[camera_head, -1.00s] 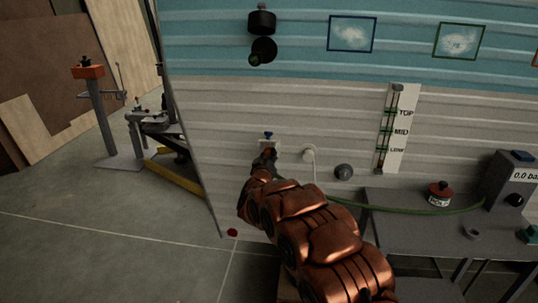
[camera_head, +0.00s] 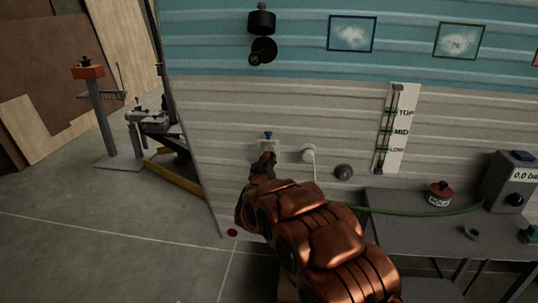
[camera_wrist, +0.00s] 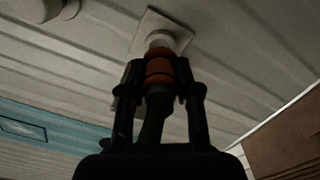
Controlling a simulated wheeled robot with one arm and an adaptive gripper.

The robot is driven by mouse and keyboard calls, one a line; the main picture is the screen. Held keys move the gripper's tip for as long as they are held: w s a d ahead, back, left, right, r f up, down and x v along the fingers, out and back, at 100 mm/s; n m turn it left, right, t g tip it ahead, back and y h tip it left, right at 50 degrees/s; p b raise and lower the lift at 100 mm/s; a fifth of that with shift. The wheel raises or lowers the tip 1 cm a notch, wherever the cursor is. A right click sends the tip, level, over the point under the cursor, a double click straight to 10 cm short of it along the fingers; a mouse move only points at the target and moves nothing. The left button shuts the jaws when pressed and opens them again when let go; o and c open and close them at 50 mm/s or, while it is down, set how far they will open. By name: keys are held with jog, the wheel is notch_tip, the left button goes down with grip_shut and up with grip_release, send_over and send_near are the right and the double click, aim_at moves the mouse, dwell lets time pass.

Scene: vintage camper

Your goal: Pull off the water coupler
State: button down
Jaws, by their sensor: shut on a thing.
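The water coupler (camera_wrist: 159,68) is an orange ribbed sleeve in the wrist view. It sits at the end of a pale stub that comes out of a square white inlet plate (camera_wrist: 178,38) on the camper wall. My gripper (camera_wrist: 160,78) has one dark finger on each side of the coupler and is shut on it. A dark hose-like piece (camera_wrist: 152,122) runs from the coupler back between the fingers. In the head view, my gripper (camera_head: 263,163) is at the wall just below the inlet plate (camera_head: 268,146), and the coupler is hidden there.
A green hose (camera_head: 410,211) crosses the grey bench (camera_head: 405,240), which holds a red-topped pot (camera_head: 439,194). Open floor lies left.

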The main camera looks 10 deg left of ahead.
aim_at(266, 162)
jog(key=shift+s, duration=0.1)
jog(key=shift+s+p, duration=0.3)
jog(key=shift+s, duration=1.65)
